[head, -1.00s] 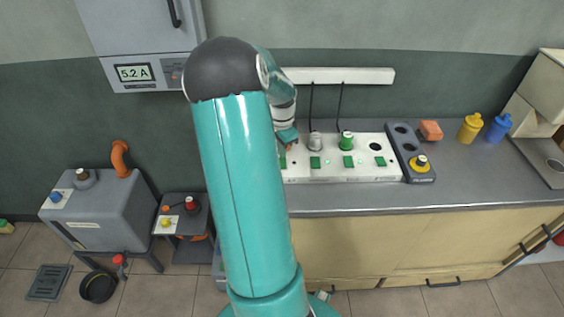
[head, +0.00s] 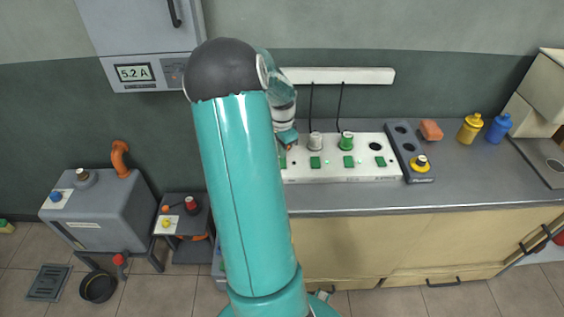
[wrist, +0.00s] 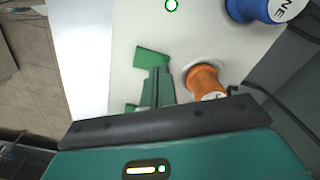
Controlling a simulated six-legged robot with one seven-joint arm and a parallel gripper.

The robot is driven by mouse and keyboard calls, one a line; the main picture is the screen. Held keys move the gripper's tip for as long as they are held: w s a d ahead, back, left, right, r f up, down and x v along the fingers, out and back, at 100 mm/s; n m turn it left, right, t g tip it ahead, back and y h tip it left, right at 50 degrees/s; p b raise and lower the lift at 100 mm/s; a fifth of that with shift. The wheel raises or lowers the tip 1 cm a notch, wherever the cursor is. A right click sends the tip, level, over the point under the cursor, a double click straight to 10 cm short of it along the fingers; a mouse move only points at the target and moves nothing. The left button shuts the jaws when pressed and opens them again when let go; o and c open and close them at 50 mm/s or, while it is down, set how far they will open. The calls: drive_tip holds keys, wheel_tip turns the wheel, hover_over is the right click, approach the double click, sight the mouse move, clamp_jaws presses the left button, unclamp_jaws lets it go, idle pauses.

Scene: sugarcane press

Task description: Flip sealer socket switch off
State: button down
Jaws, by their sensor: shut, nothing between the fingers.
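A white socket panel (head: 365,172) with green switches sits on the counter in the head view; my arm hides its left end. In the wrist view the panel (wrist: 112,60) carries a green rocker switch (wrist: 150,58) and an orange plug (wrist: 205,82) beside it. My gripper (wrist: 158,88) is shut and empty, its fingertips at the near edge of this switch; I cannot tell whether they touch. In the head view my gripper (head: 287,138) is over the panel's left end. The orange plug's label is unreadable, so I cannot tell which socket is the sealer's.
A blue plug (wrist: 268,8) and a lit green lamp (wrist: 171,5) are farther along the panel. In the head view, a grey plug (head: 315,141) and a green plug (head: 346,140) stand right of my gripper. A wall meter (head: 134,72) reads 5.2 A. Bottles stand farther right.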

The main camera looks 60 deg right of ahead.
drive_tip(key=shift+f, duration=0.7)
idle(0.4)
drive_tip(key=shift+r, duration=3.5)
